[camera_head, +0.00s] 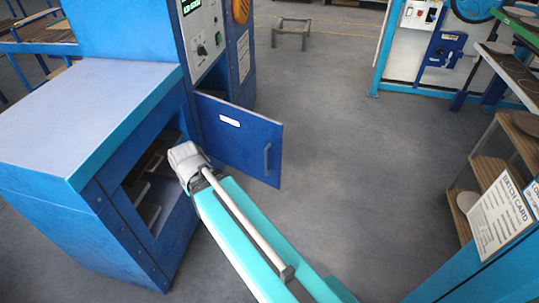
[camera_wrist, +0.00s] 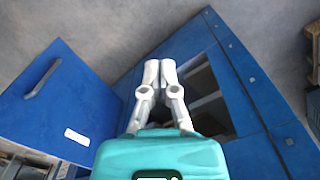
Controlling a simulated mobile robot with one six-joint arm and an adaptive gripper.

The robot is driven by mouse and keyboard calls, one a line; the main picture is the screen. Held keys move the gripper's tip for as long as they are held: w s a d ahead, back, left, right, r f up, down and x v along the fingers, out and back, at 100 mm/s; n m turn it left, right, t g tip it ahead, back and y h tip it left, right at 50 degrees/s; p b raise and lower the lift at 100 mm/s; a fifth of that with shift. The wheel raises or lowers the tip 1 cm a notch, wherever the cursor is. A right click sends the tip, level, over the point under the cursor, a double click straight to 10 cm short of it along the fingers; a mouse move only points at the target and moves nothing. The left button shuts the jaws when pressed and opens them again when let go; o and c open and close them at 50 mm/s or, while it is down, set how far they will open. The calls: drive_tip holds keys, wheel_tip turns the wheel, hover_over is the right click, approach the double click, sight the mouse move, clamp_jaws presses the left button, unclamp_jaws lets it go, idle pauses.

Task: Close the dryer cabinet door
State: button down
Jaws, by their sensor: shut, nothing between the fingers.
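The blue dryer cabinet (camera_head: 95,110) stands at the left in the head view, with a dark opening in its front. Shelves or racks (camera_head: 150,190) show inside. The cabinet door (camera_head: 240,138) stands open, swung out to the right, with a grey handle (camera_head: 266,160) near its free edge and a white label. In the wrist view the door (camera_wrist: 50,100) is at the left and the cabinet front (camera_wrist: 245,85) at the right. My gripper (camera_wrist: 159,62) is shut and empty, in front of the opening between door and cabinet. It appears apart from the door. In the head view my arm hides the fingers.
A control panel (camera_head: 203,35) rises behind the cabinet top. A shelf rack (camera_head: 490,165) with round plates and a batch card sign (camera_head: 500,215) stands at the right. A low metal stand (camera_head: 291,32) is on the floor at the back. The floor right of the door is clear.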

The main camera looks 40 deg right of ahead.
sight(277, 153)
idle(0.3)
drive_tip(key=w+d+f+n+t+h+b, duration=0.1)
drive_tip(key=w+d+f+t+h+b, duration=0.1)
drive_tip(key=w+d+f+h+b, duration=0.2)
drive_tip(key=w+d+f+n+t+h+b, duration=0.1)
drive_tip(key=w+d+f+h+b, duration=0.3)
drive_tip(key=d+b, duration=1.2)
drive_tip(key=w+d+f+n+t+h+b, duration=0.2)
drive_tip(key=d+f+h+b, duration=0.7)
drive_tip(key=b, duration=1.1)
wheel_tip(277, 153, down, 4)
drive_tip(key=w+d+t, duration=0.1)
drive_tip(key=w, duration=0.1)
drive_tip(key=shift+w+d, duration=0.3)
drive_tip(key=shift+d, duration=0.1)
drive_tip(key=shift+d, duration=0.1)
drive_tip(key=x, duration=1.4)
